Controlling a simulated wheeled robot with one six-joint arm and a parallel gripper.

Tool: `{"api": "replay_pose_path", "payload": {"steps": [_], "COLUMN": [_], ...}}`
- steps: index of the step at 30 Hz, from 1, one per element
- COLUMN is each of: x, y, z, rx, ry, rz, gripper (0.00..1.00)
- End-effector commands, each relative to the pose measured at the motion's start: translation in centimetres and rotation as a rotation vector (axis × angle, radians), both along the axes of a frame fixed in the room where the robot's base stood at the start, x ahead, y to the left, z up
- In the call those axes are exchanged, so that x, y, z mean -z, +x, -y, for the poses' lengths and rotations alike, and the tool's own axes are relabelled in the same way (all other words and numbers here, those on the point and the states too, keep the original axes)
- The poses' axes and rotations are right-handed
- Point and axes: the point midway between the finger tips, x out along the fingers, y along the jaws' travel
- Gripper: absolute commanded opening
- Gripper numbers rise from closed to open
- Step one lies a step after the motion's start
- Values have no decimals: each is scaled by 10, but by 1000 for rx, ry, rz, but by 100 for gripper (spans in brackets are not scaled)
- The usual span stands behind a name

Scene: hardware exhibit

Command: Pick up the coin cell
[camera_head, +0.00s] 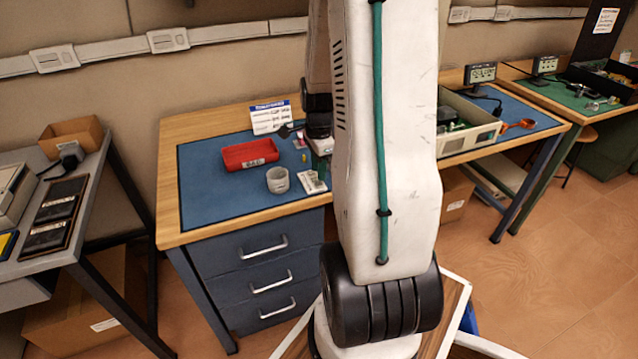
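I cannot make out the coin cell for sure in the head view. Small items lie on the blue mat (215,205) of the middle workbench: a pinkish-yellow one (300,142) and a pale block (313,182). My gripper (319,163) hangs over the right part of this mat, close to these small items. My white arm hides much of it and the mat to its right. Its fingers are too small and covered to tell whether they are open or hold anything.
A red tray (250,155) and a grey cup (278,181) stand left of my gripper. A white sign (270,117) stands at the back. A beige open box (470,125) is right of my arm. The mat's left and front are clear.

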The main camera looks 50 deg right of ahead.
Motion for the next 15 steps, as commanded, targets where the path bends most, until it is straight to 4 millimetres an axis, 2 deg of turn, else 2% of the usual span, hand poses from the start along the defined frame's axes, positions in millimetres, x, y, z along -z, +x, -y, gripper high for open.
{"api": "replay_pose_path", "payload": {"steps": [6,15], "x": [31,35], "y": [1,1], "z": [4,4], "rx": [-1,-1], "ry": [1,-2], "rz": [-3,-1], "gripper": [30,30]}}
